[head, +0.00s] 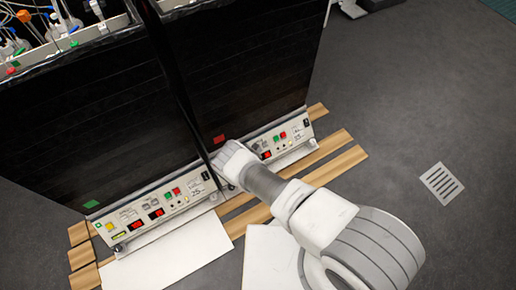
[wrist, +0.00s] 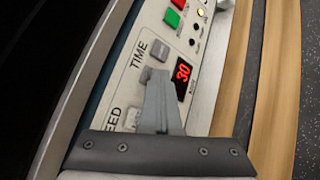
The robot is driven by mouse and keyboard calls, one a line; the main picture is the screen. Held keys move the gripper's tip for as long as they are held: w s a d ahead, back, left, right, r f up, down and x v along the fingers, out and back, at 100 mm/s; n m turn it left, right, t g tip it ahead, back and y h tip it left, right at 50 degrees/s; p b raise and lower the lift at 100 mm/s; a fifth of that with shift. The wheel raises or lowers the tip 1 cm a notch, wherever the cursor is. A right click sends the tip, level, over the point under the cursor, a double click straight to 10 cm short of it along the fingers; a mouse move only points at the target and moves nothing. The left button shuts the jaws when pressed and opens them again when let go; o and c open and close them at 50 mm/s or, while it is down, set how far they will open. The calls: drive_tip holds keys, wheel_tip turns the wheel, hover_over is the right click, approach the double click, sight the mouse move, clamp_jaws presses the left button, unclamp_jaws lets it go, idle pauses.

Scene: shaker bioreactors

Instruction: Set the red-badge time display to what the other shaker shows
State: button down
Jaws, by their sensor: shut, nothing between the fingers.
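The red-badge shaker is the right one in the head view, with a red badge (head: 219,139) above its control panel. In the wrist view its time display (wrist: 182,72) glows red and appears to read 30. A grey button (wrist: 160,50) sits beside the TIME label. My gripper (wrist: 158,78) is shut and empty, its fingertips just below that button in the picture; I cannot tell whether they touch the panel. The other shaker, with a green badge (head: 91,204), has two lit red displays, one being the right-hand display (head: 157,213); their digits are too small to read.
A grey button (wrist: 131,118) by the partly hidden speed label lies left of my fingers. Red (wrist: 180,4) and green (wrist: 172,17) buttons sit farther along the panel. Wooden slats (head: 330,147) and white boards (head: 170,250) lie in front. Open floor is at right.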

drive_tip(key=shift+s+d+r+p, duration=0.35)
drive_tip(key=shift+s+r+p, duration=0.2)
drive_tip(key=shift+p, duration=0.25)
drive_tip(key=s+d+r+p, duration=0.1)
drive_tip(key=p, duration=0.1)
drive_tip(key=s+d+r+p, duration=0.1)
drive_tip(key=s+r+p, duration=0.1)
drive_tip(key=shift+r, duration=0.2)
drive_tip(key=shift+d, duration=0.1)
idle(2.2)
